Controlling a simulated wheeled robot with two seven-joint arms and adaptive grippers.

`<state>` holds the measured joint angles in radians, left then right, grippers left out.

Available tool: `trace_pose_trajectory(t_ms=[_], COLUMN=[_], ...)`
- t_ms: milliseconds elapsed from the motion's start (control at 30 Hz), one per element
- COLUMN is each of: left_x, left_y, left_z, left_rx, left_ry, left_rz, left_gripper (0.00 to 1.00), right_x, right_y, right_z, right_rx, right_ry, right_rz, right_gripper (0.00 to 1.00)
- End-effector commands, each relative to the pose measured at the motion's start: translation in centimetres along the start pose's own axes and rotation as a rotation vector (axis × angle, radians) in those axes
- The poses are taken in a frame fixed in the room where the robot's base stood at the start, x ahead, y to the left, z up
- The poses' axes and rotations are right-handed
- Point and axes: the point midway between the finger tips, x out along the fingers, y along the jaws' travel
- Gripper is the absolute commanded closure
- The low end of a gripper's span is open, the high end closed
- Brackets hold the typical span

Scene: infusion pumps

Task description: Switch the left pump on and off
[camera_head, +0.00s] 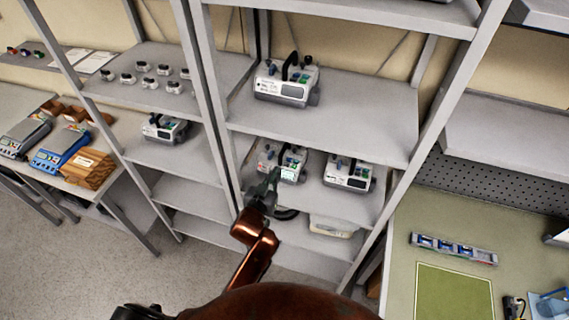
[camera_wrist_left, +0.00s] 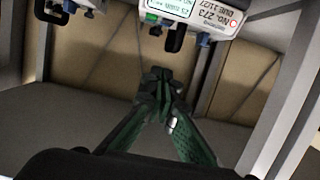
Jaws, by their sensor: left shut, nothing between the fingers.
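The left pump (camera_head: 292,164) stands on the middle shelf of the centre rack, a white unit with a lit display and dark knobs. My left gripper (camera_head: 270,181) is in front of its lower left side and hides part of it. In the left wrist view, upside down, a labelled white pump (camera_wrist_left: 205,14), apparently the left one, shows at the top, cut off by the edge. My left gripper (camera_wrist_left: 162,78) is shut and empty, with its fingertips below the pump in that picture. I cannot tell whether they touch it. My right gripper is not in view.
A similar right pump (camera_head: 348,173) stands close beside the left one. Another pump (camera_head: 286,84) is on the shelf above, and a pale container (camera_head: 331,228) below. Rack posts (camera_head: 420,140) bound the shelves at the sides. A green-topped bench (camera_head: 455,285) is at right.

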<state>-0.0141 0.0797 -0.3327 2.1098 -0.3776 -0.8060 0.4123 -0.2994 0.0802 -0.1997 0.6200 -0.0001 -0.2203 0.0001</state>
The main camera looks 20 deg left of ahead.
Motion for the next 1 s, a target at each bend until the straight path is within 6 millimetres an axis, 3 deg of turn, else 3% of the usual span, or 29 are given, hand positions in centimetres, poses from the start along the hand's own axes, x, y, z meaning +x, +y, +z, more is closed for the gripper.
trace_pose_trajectory(t_ms=[333,833,1000], left_x=[0.9,10.3,10.7], left_y=[0.0,0.0,-0.1], left_z=[0.1,0.0,2.8], left_rx=[0.001,0.002,0.0], left_ry=[-0.002,-0.003,-0.005], left_rz=[0.0,0.0,-0.001], left_gripper=[1.0,1.0,1.0], right_x=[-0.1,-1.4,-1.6], right_y=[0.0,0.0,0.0], right_z=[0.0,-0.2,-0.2], right_rx=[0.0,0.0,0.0], right_ry=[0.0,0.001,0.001], right_rz=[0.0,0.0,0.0], right_gripper=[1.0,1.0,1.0])
